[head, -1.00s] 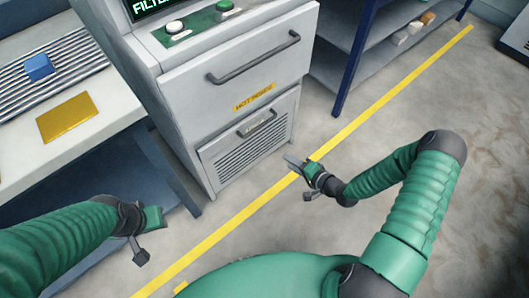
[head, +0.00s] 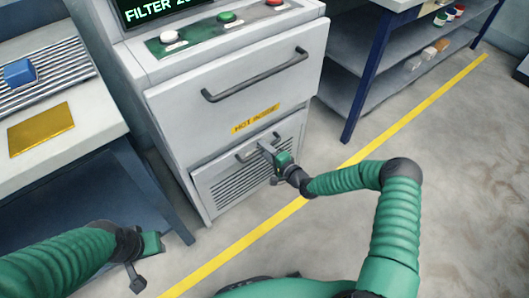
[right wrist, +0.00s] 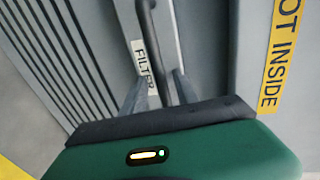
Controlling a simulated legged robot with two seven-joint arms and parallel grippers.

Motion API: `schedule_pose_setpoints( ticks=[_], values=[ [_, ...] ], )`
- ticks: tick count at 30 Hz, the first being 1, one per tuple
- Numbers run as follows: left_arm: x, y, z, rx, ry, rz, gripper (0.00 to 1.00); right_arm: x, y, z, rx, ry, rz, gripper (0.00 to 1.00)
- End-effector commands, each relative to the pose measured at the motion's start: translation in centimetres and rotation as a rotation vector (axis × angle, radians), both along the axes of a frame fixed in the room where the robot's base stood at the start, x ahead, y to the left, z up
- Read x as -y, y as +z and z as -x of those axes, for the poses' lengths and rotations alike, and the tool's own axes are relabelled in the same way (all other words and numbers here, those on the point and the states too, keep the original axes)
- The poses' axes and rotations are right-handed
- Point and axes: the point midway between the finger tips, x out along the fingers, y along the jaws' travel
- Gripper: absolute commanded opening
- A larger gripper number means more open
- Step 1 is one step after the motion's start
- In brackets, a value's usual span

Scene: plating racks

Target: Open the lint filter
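The lint filter is the louvred lower panel (head: 222,188) on the front of the grey machine, and it looks closed. Its dark bar handle (head: 246,155) also shows in the right wrist view (right wrist: 149,25), beside a white label reading "FILTER" (right wrist: 141,58). My right gripper (head: 267,150) is at the right part of this handle. In the right wrist view its two fingers (right wrist: 158,88) stand apart on either side of the bar, with gaps visible. My left gripper (head: 142,262) is low at the left, away from the machine; its finger opening is unclear.
Above the filter is a larger drawer with a long handle (head: 256,78) and a yellow "HOT INSIDE" label (head: 256,118). Buttons (head: 227,18) sit on top. A bench (head: 70,135) stands left, a blue-legged shelf (head: 362,85) right. The floor in front is clear.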

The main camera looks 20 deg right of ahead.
Motion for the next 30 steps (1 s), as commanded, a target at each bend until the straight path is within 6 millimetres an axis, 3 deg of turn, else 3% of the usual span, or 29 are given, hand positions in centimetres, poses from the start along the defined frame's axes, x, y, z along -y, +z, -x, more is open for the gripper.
schedule_pose_setpoints(
  ticks=[9, 17, 30],
  values=[
    [-0.02, -0.10, 0.00, 0.000, 0.001, 0.000, 0.36, -0.09, -0.07, -0.41, -0.001, 0.001, -0.002, 0.35],
    [-0.01, -0.11, -0.01, 0.000, 0.000, 0.000, 0.36, -0.07, -0.12, -0.38, -0.002, 0.001, -0.002, 0.01],
    [-0.02, -0.13, 0.00, 0.000, 0.001, 0.000, 0.36, -0.17, -0.29, -0.29, -0.005, 0.003, -0.001, 0.00]
  ],
)
